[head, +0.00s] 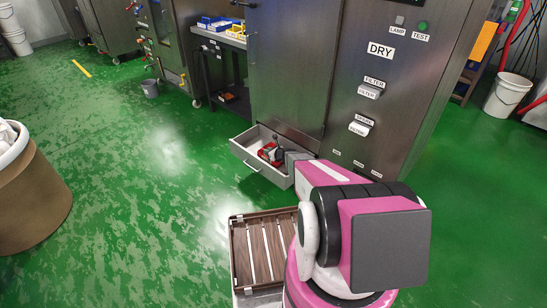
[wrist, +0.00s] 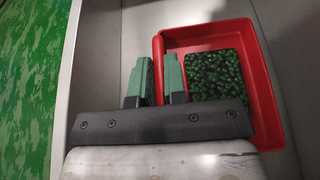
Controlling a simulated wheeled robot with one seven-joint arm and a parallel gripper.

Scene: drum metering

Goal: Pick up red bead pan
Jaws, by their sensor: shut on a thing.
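The red bead pan (wrist: 262,75) lies inside an open grey drawer, with a dark, green-speckled square patch in it. In the head view the pan (head: 265,153) is small and partly hidden by my gripper. My gripper (wrist: 157,65) reaches into the drawer with its green-padded fingers on either side of the pan's left wall, one outside and one inside. It is shut on that wall.
The open drawer (head: 259,172) juts from the base of the steel cabinet marked DRY (head: 378,75). A dark workbench (head: 228,70) is beyond, a brown round bin (head: 35,205) at left. Green floor is clear left of the drawer.

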